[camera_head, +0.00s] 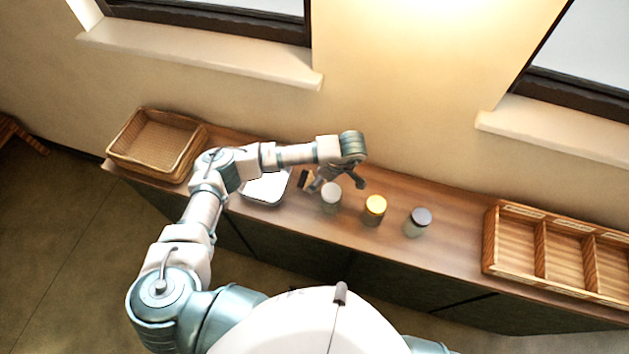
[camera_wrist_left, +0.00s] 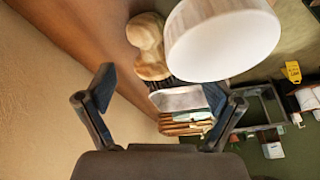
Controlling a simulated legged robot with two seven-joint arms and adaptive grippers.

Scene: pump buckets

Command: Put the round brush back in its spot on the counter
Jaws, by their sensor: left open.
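The round brush (camera_wrist_left: 148,45), with a pale wooden body and dark bristles, is at the top centre of the left wrist view. In the head view it seems to be the small dark and tan thing (camera_head: 303,180) beside the white tray, partly hidden by my gripper. My left gripper (camera_head: 337,186) is over the counter (camera_head: 330,238), near the white-lidded jar (camera_head: 331,195). In the wrist view its fingers (camera_wrist_left: 160,88) are spread with nothing held between them. The brush appears beyond the fingertips, apart from them. My right gripper is out of view.
The white-lidded jar (camera_wrist_left: 222,40) looms close in the wrist view. A white tray (camera_head: 266,188) and wicker basket (camera_head: 156,145) are left, a wooden divided box (camera_head: 513,245) right.

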